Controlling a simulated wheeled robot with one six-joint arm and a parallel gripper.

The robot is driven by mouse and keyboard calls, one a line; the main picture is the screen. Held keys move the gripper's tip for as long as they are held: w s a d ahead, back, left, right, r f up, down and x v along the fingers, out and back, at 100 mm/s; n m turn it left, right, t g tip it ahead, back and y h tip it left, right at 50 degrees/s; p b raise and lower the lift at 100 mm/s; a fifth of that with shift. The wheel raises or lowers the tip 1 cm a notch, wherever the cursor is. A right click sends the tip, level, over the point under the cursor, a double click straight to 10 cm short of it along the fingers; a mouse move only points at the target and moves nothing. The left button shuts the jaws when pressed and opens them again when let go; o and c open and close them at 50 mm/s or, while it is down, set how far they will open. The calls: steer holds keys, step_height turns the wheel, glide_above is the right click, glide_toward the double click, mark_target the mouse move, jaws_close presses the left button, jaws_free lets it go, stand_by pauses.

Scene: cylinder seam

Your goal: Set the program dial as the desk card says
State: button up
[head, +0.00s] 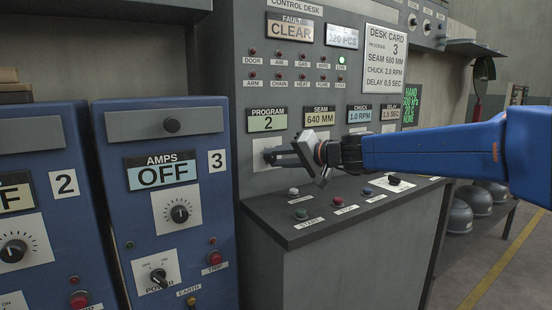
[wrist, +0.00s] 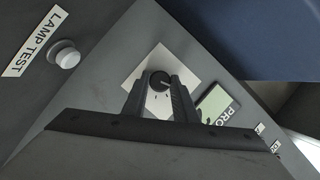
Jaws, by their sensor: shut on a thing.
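The program dial is a black knob (wrist: 159,81) on a white plate in the wrist view. In the head view its white plate (head: 262,160) shows below the program display (head: 267,119), which reads 2. My gripper (head: 272,155) is shut on the knob, and its two fingers (wrist: 158,99) sit on either side of it in the wrist view. In the head view the fingers mostly hide the knob. The desk card (head: 386,55) reads program 3, seam 680 mm, chuck 2.0 rpm, delay 0.5 sec.
The seam display (head: 319,116) reads 640 MM, the chuck display (head: 359,113) 1.0 RPM, the delay display (head: 390,114) 1.5 SEC. A sloped button shelf (head: 340,224) juts out below my gripper. A blue cabinet (head: 170,235) marked 3 stands to the left.

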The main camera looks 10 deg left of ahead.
steer(key=m, duration=0.1)
steer(key=m+y, duration=0.1)
steer(key=m, duration=0.1)
steer(key=shift+f+m+y, duration=0.2)
steer(key=shift+m+y, duration=0.1)
steer(key=shift+f+m+y, duration=0.1)
steer(key=shift+m+y, duration=0.5)
steer(key=shift+m, duration=0.8)
steer(key=o, duration=1)
steer(key=shift+o, duration=0.2)
steer(key=shift+d, duration=0.1)
steer(key=v, duration=1.7)
steer(key=shift+f, duration=0.15)
steer(key=shift+s, duration=0.1)
